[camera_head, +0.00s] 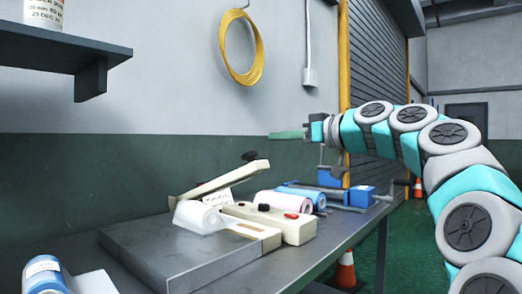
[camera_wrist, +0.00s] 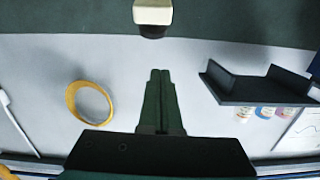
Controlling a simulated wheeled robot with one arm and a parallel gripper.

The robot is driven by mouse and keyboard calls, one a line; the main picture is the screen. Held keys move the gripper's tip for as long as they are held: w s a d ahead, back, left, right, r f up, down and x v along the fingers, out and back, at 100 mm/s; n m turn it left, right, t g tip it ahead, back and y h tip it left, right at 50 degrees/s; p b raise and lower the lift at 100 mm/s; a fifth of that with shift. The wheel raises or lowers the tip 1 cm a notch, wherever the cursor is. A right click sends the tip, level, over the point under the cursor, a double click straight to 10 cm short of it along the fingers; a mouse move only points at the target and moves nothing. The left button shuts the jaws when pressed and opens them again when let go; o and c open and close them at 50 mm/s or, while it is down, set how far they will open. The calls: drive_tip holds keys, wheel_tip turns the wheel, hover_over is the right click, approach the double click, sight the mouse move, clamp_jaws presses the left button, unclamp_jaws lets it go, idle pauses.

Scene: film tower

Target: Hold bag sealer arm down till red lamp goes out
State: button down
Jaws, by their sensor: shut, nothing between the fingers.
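The bag sealer (camera_head: 303,230) is a cream base on the bench with a red lamp (camera_head: 291,215) and a black knob on top. I cannot tell for sure whether the lamp is lit. Its cream arm (camera_head: 238,177) is raised at a slant, with a black knob (camera_head: 249,156) at its upper end. A translucent plastic bag (camera_head: 199,217) lies at the sealer. My gripper (camera_head: 272,136) is shut and empty, pointing left, above and to the right of the arm's knob and apart from it. In the wrist view the closed fingers (camera_wrist: 160,72) show below the sealer arm's knob end (camera_wrist: 152,14).
Pink (camera_head: 292,202) and blue (camera_head: 303,193) rolls and blue equipment (camera_head: 361,196) stand behind the sealer. A grey platform (camera_head: 185,258) lies in front. A wall shelf (camera_head: 60,50) juts out upper left. A yellow coil (camera_head: 243,72) hangs on the wall. An orange cone (camera_head: 346,271) stands by the bench.

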drive_tip(key=shift+w+d+r+t, duration=0.45)
drive_tip(key=shift+w+r, duration=0.1)
drive_tip(key=shift+r, duration=0.15)
drive_tip(key=shift+a, duration=0.1)
drive_tip(key=p, duration=0.3)
hover_over(257, 154)
drive_tip(key=shift+w+a, duration=0.35)
drive_tip(key=shift+a, duration=0.1)
drive_tip(key=shift+w+a+f+b, duration=0.1)
drive_tip(key=shift+f+b, duration=0.1)
drive_tip(key=shift+b, duration=0.15)
drive_tip(key=shift+s+d+f, duration=0.2)
drive_tip(key=shift+f, duration=0.3)
drive_tip(key=shift+s+d+f, duration=0.15)
drive_tip(key=shift+f, duration=0.3)
drive_tip(key=shift+s+d+f, duration=0.1)
drive_tip(key=shift+d+f, duration=0.1)
drive_tip(key=shift+f, duration=0.65)
